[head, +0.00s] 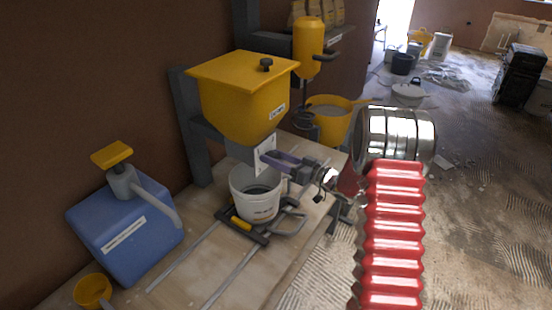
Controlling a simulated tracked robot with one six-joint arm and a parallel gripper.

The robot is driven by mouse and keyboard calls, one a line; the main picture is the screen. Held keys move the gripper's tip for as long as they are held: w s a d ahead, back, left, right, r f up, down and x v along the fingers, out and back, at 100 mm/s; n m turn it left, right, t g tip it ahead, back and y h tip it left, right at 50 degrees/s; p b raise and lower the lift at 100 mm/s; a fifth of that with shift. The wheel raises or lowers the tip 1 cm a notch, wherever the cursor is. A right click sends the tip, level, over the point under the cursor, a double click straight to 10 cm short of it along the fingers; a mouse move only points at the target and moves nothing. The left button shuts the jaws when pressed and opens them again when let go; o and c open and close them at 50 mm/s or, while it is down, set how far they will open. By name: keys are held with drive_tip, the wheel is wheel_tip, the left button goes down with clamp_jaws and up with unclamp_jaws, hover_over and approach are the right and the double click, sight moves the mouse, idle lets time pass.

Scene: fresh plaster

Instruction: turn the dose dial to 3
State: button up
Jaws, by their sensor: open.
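The yellow hopper (240,105) stands over the bench with a grey outlet below it. A white plate (264,153) is fixed at the outlet; the dose dial seems to be there, but my gripper hides it and no number can be read. My gripper (274,160) is open, with its purplish fingers pointing left at the plate. Its fingertips are at or just in front of the plate; I cannot tell whether they touch anything. A white bucket (256,202) stands upright below the outlet and the fingers, with its inside partly in view.
The bucket stands by a dark carriage (245,230) on two rails. A blue canister (125,235) with a yellow-topped pump and a yellow cup (93,291) are at left. A yellow mixing tub (331,128) stands behind. My red-sleeved arm fills the right foreground.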

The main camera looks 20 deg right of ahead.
drive_tip(key=c, duration=1)
drive_tip(key=shift+c, duration=0.2)
